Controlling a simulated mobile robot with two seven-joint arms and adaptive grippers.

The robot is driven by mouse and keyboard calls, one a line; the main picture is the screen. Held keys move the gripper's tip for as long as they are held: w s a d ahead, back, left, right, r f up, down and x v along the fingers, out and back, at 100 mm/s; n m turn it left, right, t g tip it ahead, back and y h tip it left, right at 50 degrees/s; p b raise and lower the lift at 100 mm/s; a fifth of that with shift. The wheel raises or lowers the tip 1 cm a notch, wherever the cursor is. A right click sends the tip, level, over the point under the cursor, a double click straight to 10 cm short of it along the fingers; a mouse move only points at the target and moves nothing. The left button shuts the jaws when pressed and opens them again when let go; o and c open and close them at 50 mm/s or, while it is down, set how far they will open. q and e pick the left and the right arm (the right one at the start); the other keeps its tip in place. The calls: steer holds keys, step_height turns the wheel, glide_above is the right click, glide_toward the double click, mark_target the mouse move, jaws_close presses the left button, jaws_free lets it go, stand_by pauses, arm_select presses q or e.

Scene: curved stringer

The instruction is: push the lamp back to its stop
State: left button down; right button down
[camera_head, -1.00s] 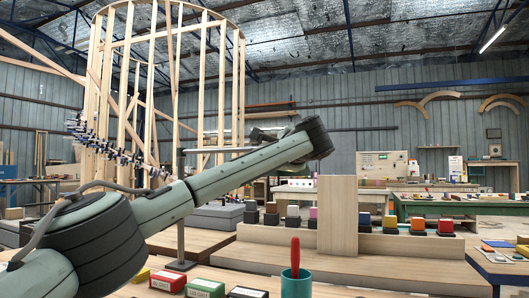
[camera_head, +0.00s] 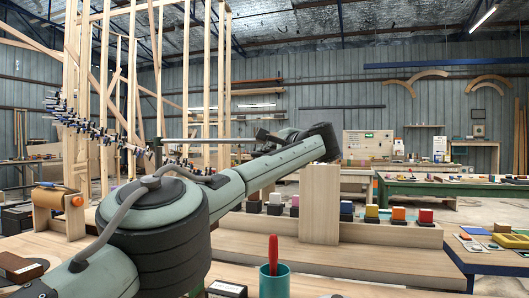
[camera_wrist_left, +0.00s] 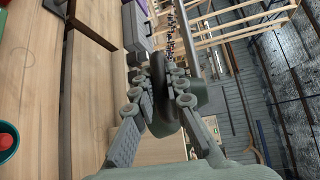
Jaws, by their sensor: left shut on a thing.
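The lamp shows in the head view as a thin grey horizontal bar (camera_head: 205,140) running into my left gripper (camera_head: 266,138), left of the thick wrist. Its upright post is mostly hidden behind my left arm, and the stop cannot be made out. In the left wrist view my left gripper (camera_wrist_left: 160,78) has its two jointed fingers either side of a dark rounded part of the lamp (camera_wrist_left: 163,112), shut on it. A grey-green part lies right behind it. My right gripper is not in view.
A teal cup with a red-handled tool (camera_head: 273,283) stands on the near bench. Behind it, an upright wooden board (camera_head: 320,205) and a row of coloured blocks (camera_head: 371,213) stand on a wooden ledge. A wooden holder with an orange knob (camera_head: 77,201) is at left.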

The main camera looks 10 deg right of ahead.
arm_select(q)
steer(key=shift+d+r, duration=0.1)
steer(key=shift+r, duration=0.2)
steer(key=c, duration=2)
jaws_free()
steer(key=o, duration=0.5)
steer(key=shift+w+d+f, duration=0.15)
steer(key=shift+w+f, duration=0.1)
steer(key=shift+w, duration=0.05)
steer(key=shift+c, duration=0.2)
steer(key=shift+s, duration=0.1)
steer(key=v, duration=1.2)
